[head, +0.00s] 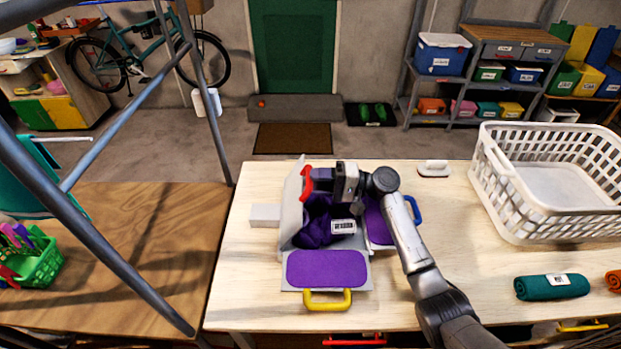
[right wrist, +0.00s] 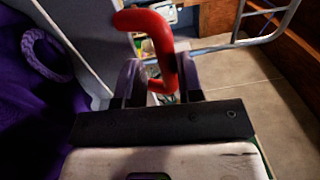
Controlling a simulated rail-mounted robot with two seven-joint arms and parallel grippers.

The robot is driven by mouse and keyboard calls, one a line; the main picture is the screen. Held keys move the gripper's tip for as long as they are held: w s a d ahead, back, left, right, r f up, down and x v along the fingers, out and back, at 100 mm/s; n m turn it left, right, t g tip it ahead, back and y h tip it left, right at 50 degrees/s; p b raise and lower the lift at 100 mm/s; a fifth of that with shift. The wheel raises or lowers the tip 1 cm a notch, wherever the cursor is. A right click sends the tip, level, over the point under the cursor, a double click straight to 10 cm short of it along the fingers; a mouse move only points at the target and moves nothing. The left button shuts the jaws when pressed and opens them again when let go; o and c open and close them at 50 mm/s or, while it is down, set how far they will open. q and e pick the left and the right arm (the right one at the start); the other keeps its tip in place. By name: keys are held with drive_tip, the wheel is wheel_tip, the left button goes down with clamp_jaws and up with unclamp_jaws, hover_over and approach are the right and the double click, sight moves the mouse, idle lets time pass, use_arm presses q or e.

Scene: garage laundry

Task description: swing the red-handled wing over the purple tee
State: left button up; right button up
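The folding board lies on the pale table, with purple pads and a grey frame. Its red-handled wing (head: 292,208) stands raised on the left side, roughly upright. The red handle (head: 306,184) is at its upper edge and shows large in the right wrist view (right wrist: 160,45). The purple tee (head: 315,232) lies bunched on the middle of the board, partly hidden by my right arm; purple cloth also shows in the right wrist view (right wrist: 35,105). My right gripper (head: 318,181) is at the red handle, its fingers shut around it. My left gripper is not in view.
The front flap with a yellow handle (head: 328,300) and the right wing with a blue handle (head: 414,210) lie flat. A pale block (head: 265,215) sits left of the board. A white basket (head: 510,215) and a rolled teal cloth (head: 551,287) are at right.

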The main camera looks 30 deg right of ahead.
drive_tip(key=v, duration=1.1)
drive_tip(key=shift+d, duration=0.25)
drive_tip(key=shift+s+r, duration=0.1)
drive_tip(key=shift+s, duration=0.05)
